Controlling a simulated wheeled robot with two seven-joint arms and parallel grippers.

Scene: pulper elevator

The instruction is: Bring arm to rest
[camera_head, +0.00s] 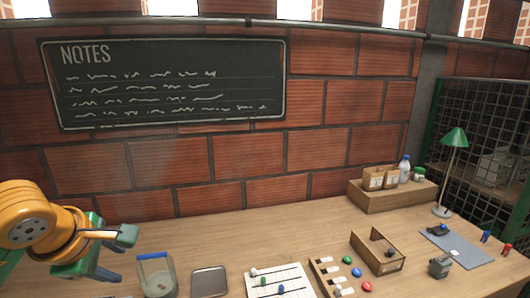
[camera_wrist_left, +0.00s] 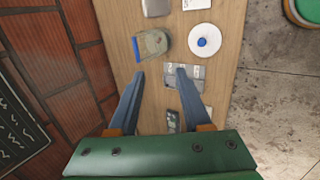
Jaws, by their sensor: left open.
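My left arm (camera_head: 48,222), orange with a green gripper (camera_head: 118,255), comes in from the left in the head view. The gripper is above the left end of the wooden workbench (camera_head: 230,240), with its jaws apart. In the left wrist view the two blue-grey fingers (camera_wrist_left: 160,76) are spread over the bench with nothing between them that looks held. A grey card or plate (camera_wrist_left: 186,77) lies below the fingertips. My right gripper is not in view.
A clear container with a blue edge (camera_head: 157,278) stands just right of the gripper, beside a grey square (camera_head: 209,281). A white sheet with coloured pieces (camera_head: 277,284) and an open wooden box (camera_head: 377,252) lie farther right. A brick wall (camera_head: 240,160) bounds the back.

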